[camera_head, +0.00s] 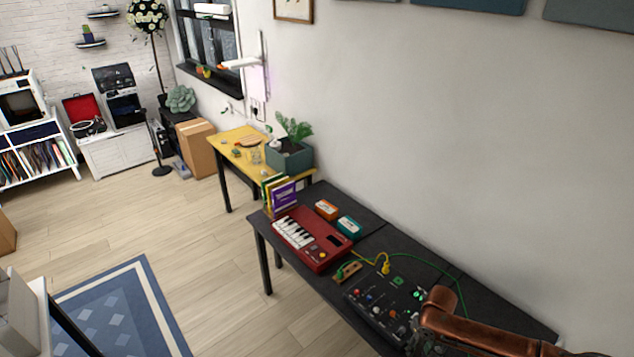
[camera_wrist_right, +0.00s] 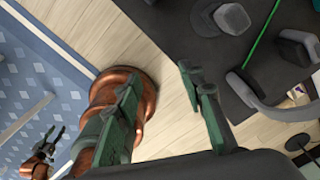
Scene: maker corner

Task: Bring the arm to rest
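My right arm (camera_head: 480,335) is copper-coloured and comes in at the bottom right of the head view, over the near end of the dark table (camera_head: 490,318). In the right wrist view, my right gripper (camera_wrist_right: 158,78) has its two green fingers spread apart with nothing between them. Pale floor and a copper part of my body show behind the fingers. My left gripper (camera_wrist_right: 52,146) shows small and dark at the lower left of the right wrist view, its fingers parted and empty, above the blue rug. The left gripper is outside the head view.
On the dark table lie a black control box with knobs (camera_head: 372,302), a red keyboard (camera_head: 312,238), orange and teal boxes, books and a green cable (camera_head: 430,265). A grey headband-like arc (camera_wrist_right: 265,108) is close to the right gripper.

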